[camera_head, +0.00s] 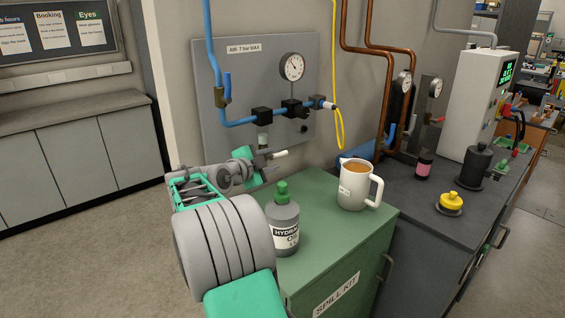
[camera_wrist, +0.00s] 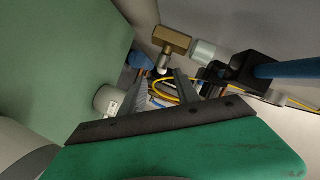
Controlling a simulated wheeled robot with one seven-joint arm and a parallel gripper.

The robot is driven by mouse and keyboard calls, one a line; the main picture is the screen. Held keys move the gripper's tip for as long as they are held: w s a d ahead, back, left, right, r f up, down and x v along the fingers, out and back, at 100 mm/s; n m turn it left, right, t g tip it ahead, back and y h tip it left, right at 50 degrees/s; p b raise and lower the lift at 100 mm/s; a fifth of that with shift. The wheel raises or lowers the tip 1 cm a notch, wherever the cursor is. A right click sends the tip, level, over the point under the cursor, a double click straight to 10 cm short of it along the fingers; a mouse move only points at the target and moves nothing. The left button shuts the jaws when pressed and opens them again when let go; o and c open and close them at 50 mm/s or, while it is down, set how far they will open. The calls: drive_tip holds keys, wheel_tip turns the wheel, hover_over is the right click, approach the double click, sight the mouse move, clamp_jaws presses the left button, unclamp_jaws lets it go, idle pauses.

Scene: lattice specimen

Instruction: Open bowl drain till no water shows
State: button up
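The filter (camera_head: 263,116) is a black block on the air panel with a pale, translucent bowl (camera_head: 263,138) hanging below it. In the wrist view the bowl (camera_wrist: 208,52) ends in a brass drain fitting (camera_wrist: 172,40) with a short pale stem (camera_wrist: 162,68). My gripper (camera_head: 265,163) is just below the bowl in the head view and partly hides the drain. The stem lies just beyond the fingers; contact cannot be told. Whether water is in the bowl cannot be told.
A grey oil bottle (camera_head: 283,222) with a green cap and a white mug (camera_head: 353,190) of brown liquid stand on the green spill-kit cabinet (camera_head: 335,240), close to my arm. A gauge (camera_head: 292,67), blue air pipe (camera_head: 240,122) and yellow hose (camera_head: 339,130) are on the panel side.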

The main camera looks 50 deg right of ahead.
sight(280, 154)
drive_tip(key=x, duration=0.2)
drive_tip(key=p+x, duration=0.1)
drive_tip(key=x, duration=0.1)
drive_tip(key=p+x, duration=0.1)
drive_tip(key=x, duration=0.2)
drive_tip(key=shift+r, duration=0.3)
drive_tip(key=shift+d+f, duration=0.15)
drive_tip(key=shift+d, duration=0.25)
clamp_jaws()
drive_tip(key=shift+f, duration=0.1)
